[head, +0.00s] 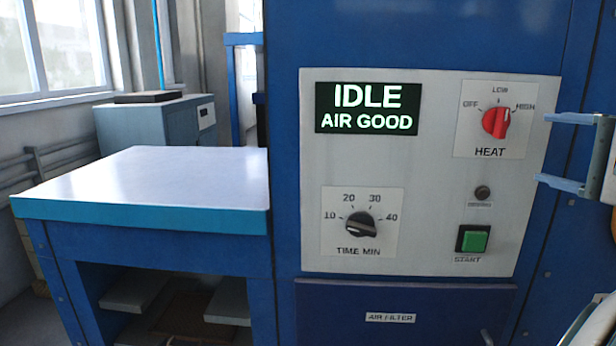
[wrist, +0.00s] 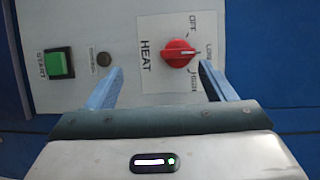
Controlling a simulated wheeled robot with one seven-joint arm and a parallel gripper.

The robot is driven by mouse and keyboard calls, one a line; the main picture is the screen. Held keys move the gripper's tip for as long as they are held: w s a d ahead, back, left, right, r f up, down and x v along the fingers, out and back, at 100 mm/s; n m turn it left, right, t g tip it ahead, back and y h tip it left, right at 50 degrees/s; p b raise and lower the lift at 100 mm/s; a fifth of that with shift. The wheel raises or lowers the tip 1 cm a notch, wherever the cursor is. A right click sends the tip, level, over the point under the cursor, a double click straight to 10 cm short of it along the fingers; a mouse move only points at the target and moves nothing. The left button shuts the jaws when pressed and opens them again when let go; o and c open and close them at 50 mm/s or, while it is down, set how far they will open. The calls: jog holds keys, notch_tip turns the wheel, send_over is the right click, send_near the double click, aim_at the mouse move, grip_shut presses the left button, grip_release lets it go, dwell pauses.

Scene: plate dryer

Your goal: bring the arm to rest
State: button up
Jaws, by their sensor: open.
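My gripper (head: 562,151) is at the right edge of the head view, in front of the blue dryer and to the right of its control panel. Its two fingers are apart with nothing between them. In the wrist view my gripper (wrist: 160,84) faces the panel, and the red heat knob (wrist: 178,53) appears beyond the gap between the fingers, apart from them. The display (head: 367,108) reads IDLE, AIR GOOD.
The panel (head: 430,180) also holds a black time knob (head: 360,225) and a green start button (head: 473,240). An air filter drawer (head: 390,317) is below. A bare white-topped table (head: 150,185) stands left of the dryer, with a grey cabinet (head: 155,125) behind it.

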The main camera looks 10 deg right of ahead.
jog(key=w+a+f+n+g+y+p, duration=0.1)
jog(key=w+a+f+n+g+p, duration=0.25)
jog(key=a, duration=0.55)
jog(key=a+f+n+g+y+p, duration=0.1)
jog(key=a+f+g+p, duration=0.25)
jog(key=a+f, duration=0.45)
jog(key=s+a+f+n+g+h+p, duration=0.5)
jog(key=s+a+f+n, duration=0.5)
jog(key=a, duration=0.3)
jog(key=shift+s+f+n+g+p, duration=0.3)
jog(key=shift+n+g+p, duration=0.3)
jog(key=shift+g, duration=0.4)
